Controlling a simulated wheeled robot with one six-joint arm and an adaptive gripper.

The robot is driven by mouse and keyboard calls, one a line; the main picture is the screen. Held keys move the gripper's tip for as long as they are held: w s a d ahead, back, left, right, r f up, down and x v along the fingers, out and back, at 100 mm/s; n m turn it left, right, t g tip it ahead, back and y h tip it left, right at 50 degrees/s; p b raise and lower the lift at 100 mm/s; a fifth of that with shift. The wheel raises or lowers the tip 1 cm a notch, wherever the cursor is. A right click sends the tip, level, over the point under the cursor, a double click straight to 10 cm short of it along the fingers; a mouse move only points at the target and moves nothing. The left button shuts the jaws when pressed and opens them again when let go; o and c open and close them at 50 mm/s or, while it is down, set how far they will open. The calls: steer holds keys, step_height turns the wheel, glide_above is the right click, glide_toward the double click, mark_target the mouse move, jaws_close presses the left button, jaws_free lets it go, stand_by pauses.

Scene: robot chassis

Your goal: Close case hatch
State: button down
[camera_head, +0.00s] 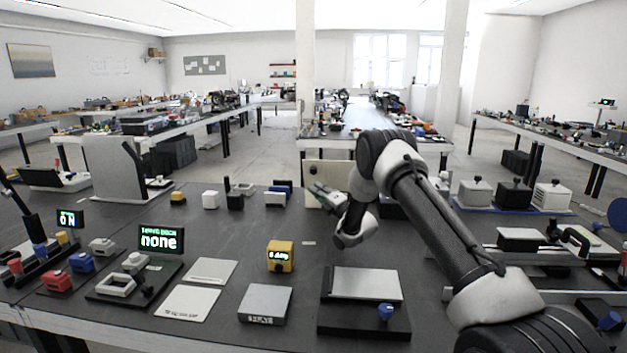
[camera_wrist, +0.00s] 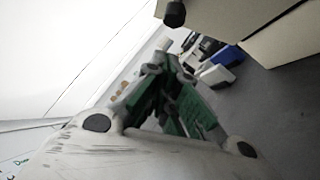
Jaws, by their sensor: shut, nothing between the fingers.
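A beige upright panel (camera_head: 330,170), likely the case with its hatch, stands at the back of the dark bench, partly hidden behind my arm. A small dark knob (camera_head: 313,170) shows on its face. In the wrist view, a beige surface (camera_wrist: 225,16) fills the upper right, with a black round knob (camera_wrist: 175,13) at its left end and a dark gap beside a second beige face (camera_wrist: 285,38). I cannot tell how far the hatch stands open. My gripper (camera_head: 318,190) is shut and empty in front of the panel; its green-padded fingers (camera_wrist: 160,72) point towards the knob side.
A blue and white block (camera_wrist: 228,56) lies beyond my fingers. A yellow block (camera_head: 280,256), a grey plate (camera_head: 265,303) and a dark tray with a pale lid (camera_head: 366,283) stand nearer. White and black canisters (camera_head: 514,192) stand right.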

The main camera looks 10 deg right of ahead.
steer(key=w+r, duration=0.2)
steer(key=w, duration=0.3)
steer(key=shift+w, duration=0.4)
steer(key=shift+r, duration=0.1)
